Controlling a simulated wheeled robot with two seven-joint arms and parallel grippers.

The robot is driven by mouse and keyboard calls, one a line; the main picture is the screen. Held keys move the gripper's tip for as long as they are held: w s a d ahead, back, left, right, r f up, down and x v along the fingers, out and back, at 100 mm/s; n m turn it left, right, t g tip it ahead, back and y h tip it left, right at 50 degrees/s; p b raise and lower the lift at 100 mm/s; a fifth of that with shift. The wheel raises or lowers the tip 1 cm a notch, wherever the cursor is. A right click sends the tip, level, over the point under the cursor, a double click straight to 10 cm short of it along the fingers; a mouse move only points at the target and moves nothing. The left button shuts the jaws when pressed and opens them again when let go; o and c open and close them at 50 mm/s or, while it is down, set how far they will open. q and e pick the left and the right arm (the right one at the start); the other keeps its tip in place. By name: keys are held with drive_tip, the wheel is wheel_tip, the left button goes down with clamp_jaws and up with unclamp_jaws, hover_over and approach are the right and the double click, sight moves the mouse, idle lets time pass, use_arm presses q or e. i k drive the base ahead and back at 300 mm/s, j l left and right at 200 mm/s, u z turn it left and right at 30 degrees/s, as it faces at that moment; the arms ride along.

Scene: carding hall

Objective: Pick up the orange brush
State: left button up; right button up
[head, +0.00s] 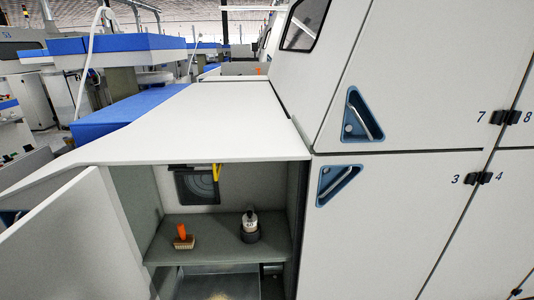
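The orange brush (182,232) stands on the grey shelf inside an open cabinet, left of the shelf's middle. Its orange handle points up and its tan bristle block rests on the shelf. It is apart from the bottle to its right. Neither of my grippers shows in the head view.
A white bottle in a dark holder (250,228) stands on the shelf (215,250). The cabinet door (75,245) hangs open at the left. A white top panel (210,120) overhangs the opening. White machine panels (400,220) close off the right side.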

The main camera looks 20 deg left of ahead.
sight(181, 241)
drive_tip(key=u, duration=1.3)
